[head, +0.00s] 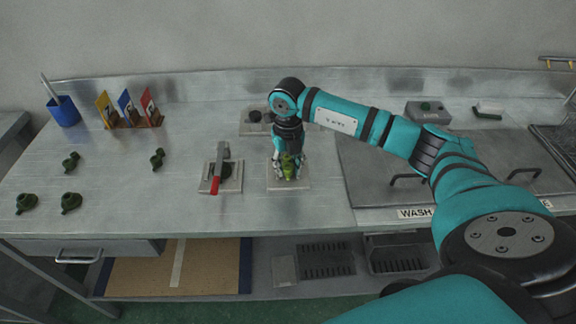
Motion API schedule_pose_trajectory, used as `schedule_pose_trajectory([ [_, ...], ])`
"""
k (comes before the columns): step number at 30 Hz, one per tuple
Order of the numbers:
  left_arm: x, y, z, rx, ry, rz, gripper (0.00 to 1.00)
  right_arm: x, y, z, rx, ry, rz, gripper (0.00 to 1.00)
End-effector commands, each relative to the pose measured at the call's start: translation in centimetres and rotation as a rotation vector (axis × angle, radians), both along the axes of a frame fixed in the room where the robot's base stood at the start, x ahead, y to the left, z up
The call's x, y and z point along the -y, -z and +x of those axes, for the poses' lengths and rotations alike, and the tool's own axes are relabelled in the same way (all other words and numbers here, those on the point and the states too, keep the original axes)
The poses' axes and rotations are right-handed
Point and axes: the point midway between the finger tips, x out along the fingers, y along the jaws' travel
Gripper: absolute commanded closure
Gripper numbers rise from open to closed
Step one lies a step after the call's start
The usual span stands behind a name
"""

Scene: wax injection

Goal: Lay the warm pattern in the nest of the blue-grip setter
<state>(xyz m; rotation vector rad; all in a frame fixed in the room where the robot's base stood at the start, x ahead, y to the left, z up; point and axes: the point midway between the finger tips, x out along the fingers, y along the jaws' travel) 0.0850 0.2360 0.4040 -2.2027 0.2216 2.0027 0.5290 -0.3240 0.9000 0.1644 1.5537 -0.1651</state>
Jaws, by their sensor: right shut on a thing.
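My right gripper (290,172) points straight down over a pale plate (289,186) at mid-table. Another plate (246,129) with a dark round part is behind, partly covered by my arm. I see no blue grip. My left gripper is out of view.
Several dark green patterns, one of them here (157,159), lie on the left of the steel table. A blue cup (64,112) and coloured cards (126,108) stand behind them. A lidded wash station (365,180) is on the right.

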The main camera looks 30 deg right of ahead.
Motion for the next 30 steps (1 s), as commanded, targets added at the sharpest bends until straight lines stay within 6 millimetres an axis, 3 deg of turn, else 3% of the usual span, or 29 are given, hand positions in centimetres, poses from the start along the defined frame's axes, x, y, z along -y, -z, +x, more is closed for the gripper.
schedule_pose_trajectory([
  [1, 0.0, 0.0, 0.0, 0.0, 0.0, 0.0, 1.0, -0.1, 0.5, -0.3, -0.011, -0.001, 0.0, 0.98],
  [2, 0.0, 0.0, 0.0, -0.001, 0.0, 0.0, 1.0, -0.1, 0.6, -0.3, -0.012, -0.001, 0.0, 0.68],
  [7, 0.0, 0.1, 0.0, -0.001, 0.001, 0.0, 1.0, -0.1, 0.7, -0.4, -0.016, -0.002, -0.001, 0.47],
  [20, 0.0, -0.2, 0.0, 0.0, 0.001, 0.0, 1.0, -0.1, 0.3, -0.5, -0.017, -0.002, -0.002, 0.47],
  [23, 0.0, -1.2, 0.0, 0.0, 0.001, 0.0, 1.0, -0.1, -0.9, -0.4, -0.015, -0.001, -0.001, 0.47],
  [26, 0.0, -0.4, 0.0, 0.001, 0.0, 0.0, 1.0, -0.1, -2.2, -0.2, -0.007, -0.003, 0.0, 0.47],
  [30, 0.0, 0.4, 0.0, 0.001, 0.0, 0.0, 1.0, 0.0, -5.4, -0.2, -0.004, -0.002, -0.001, 0.47],
])
